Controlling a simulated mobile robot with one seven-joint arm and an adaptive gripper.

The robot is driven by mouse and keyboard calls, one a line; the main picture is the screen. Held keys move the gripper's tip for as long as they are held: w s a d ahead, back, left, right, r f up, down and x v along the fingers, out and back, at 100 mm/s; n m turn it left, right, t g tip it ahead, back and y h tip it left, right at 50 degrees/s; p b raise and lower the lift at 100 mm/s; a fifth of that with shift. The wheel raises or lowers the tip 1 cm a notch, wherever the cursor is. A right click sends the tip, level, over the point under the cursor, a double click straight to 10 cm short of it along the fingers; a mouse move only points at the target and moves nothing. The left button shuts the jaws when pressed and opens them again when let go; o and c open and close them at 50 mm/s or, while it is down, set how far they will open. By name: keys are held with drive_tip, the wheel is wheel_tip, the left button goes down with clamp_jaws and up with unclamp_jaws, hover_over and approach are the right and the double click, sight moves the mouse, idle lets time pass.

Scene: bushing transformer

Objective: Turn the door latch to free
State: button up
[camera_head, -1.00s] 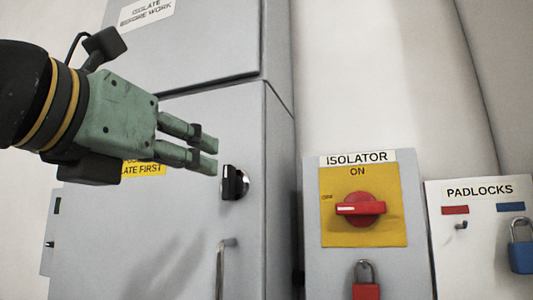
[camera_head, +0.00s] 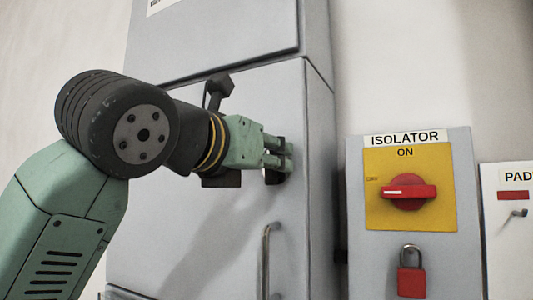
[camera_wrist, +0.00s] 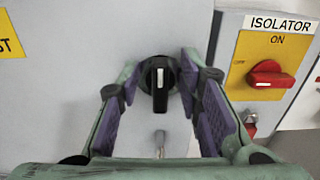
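The door latch is a round black knob with a raised grip bar and a white mark (camera_wrist: 160,84) on the grey cabinet door (camera_head: 220,250). In the wrist view the bar stands upright, with the white mark near its top. My gripper (camera_head: 287,156) is at the latch, its two fingers apart, one on each side of the knob. In the wrist view a gap shows between each finger and the grip bar. In the head view my fingers hide most of the latch.
A steel door handle (camera_head: 267,262) stands below the latch. A padlock board (camera_head: 510,240) is at the far right.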

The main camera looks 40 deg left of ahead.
drive_tip(key=shift+c, duration=0.6)
clamp_jaws()
drive_tip(key=shift+m, duration=0.3)
drive_tip(key=shift+w+d+f+m, duration=0.1)
drive_tip(key=shift+d+f+m, duration=0.15)
drive_tip(key=shift+m, duration=2.65)
drive_tip(key=shift+s+d+f+m, duration=0.1)
drive_tip(key=shift+d+f+m, duration=0.1)
drive_tip(key=shift+m, duration=2.7)
drive_tip(key=shift+w+d+f+m, duration=0.15)
drive_tip(key=shift+d+m, duration=0.1)
drive_tip(key=shift+m, duration=2.65)
